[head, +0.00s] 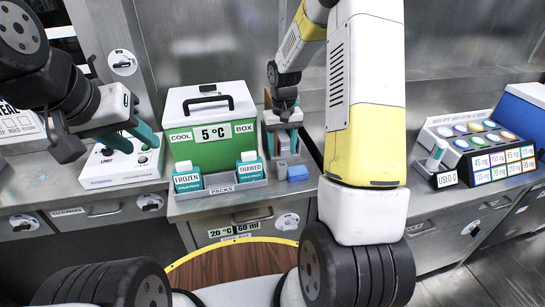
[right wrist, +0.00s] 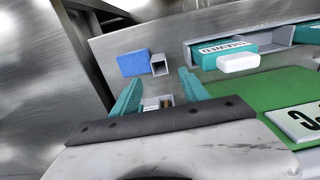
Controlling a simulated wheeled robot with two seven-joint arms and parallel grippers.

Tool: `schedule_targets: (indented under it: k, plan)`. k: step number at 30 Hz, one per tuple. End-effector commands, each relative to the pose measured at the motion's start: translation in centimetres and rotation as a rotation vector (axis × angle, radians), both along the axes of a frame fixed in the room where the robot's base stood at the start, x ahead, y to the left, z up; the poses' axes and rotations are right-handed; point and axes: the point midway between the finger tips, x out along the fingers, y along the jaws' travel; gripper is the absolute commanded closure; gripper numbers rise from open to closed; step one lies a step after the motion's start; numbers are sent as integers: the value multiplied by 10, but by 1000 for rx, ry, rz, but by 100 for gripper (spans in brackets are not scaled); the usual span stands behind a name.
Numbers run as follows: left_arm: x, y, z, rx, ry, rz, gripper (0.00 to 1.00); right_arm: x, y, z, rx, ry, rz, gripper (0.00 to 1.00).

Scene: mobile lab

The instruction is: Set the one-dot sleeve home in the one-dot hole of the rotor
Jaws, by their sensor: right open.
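My right gripper (right wrist: 160,78) is open, its teal fingers apart; in the head view it (head: 283,118) hangs right of the cool box. A small pale piece with a brown part (right wrist: 158,102) shows between the fingers, partly hidden by the hand; I cannot tell whether they touch it. A grey square, hollow sleeve (right wrist: 159,65) stands beyond the fingertips beside a blue block (right wrist: 132,63), which also shows in the head view (head: 297,173). No dot marks are readable. My left gripper (head: 133,140) is open above a low white unit (head: 112,178). I cannot make out the rotor or its holes.
The green-and-white cool box (head: 212,135) stands between my grippers. In front of it is a grey pack rack (head: 222,188) holding frozen (head: 187,180) and thawed (head: 250,168) packs. A labelled tray of coloured discs (head: 475,140) stands at the right.

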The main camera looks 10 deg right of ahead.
Motion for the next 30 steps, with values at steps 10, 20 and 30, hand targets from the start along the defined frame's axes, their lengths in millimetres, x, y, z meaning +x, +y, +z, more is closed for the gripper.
schedule_targets:
  k: [10, 20, 30]
  plan:
    - [0, 0, 0, 0, 0, 0, 64, -3, 0, -48, 0, 4, 1, 47]
    - [0, 0, 0, 0, 0, 0, 64, -3, -1, -63, 0, 0, -1, 47]
    - [0, 0, 0, 0, 0, 0, 64, -2, 0, -62, 0, 0, -1, 100]
